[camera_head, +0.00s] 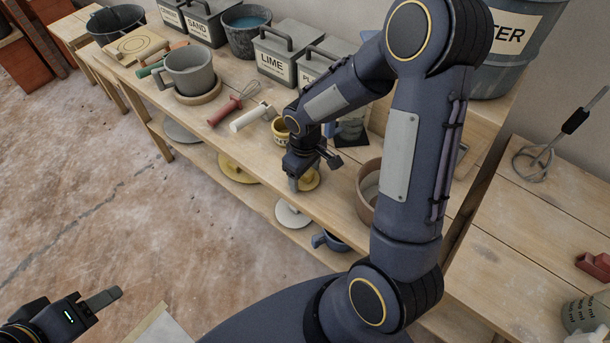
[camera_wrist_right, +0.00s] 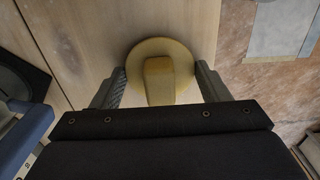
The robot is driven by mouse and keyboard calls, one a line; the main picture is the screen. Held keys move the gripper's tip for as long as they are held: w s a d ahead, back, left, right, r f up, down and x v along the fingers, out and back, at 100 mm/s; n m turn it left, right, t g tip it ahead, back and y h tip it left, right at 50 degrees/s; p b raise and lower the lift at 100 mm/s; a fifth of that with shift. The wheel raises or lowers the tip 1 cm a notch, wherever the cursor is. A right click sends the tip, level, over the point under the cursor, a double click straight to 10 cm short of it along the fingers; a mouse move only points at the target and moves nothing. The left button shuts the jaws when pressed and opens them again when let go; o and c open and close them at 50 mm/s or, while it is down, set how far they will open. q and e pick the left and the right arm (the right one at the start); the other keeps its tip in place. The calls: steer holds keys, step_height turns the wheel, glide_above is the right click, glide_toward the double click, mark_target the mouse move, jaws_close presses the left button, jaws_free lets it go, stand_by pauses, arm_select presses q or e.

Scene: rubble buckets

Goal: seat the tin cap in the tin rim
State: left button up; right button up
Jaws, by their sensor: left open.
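A yellow round cap with a raised block-shaped grip, which I take as the tin cap (camera_head: 313,180), lies on the bench near its front edge. It also shows in the right wrist view (camera_wrist_right: 160,52). My right gripper (camera_head: 303,184) is above it, open, with its fingers apart on either side of the grip and gaps to both. A small yellow tin (camera_head: 279,133), probably the one with the tin rim, stands farther back on the bench, partly hidden by my right arm. My left gripper (camera_head: 112,295) is open and empty at the lower left, away from the bench.
On the bench (camera_head: 215,125) are a grey mug (camera_head: 189,70), a red-handled whisk (camera_head: 232,103), a white roller-like tool (camera_head: 252,117) and labelled bins (camera_head: 284,55). A brown-rimmed bowl (camera_head: 367,194) stands right of the cap. Lids (camera_head: 237,168) lie on the shelf below.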

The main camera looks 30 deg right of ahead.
steer(key=c, duration=0.4)
steer(key=shift+r, duration=0.15)
steer(key=shift+r, duration=0.25)
step_height(320, 180, up, 2)
steer(key=shift+w+r, duration=0.1)
steer(key=shift+r, duration=0.05)
steer(key=s+a+r, duration=0.1)
steer(key=a+r, duration=0.2)
steer(key=a, duration=0.1)
steer(key=s+a+r, duration=0.1)
steer(key=a+r, duration=0.2)
steer(key=a, duration=0.2)
steer(key=s+a+r, duration=0.1)
steer(key=a+r, duration=0.3)
steer(key=shift+a, duration=0.4)
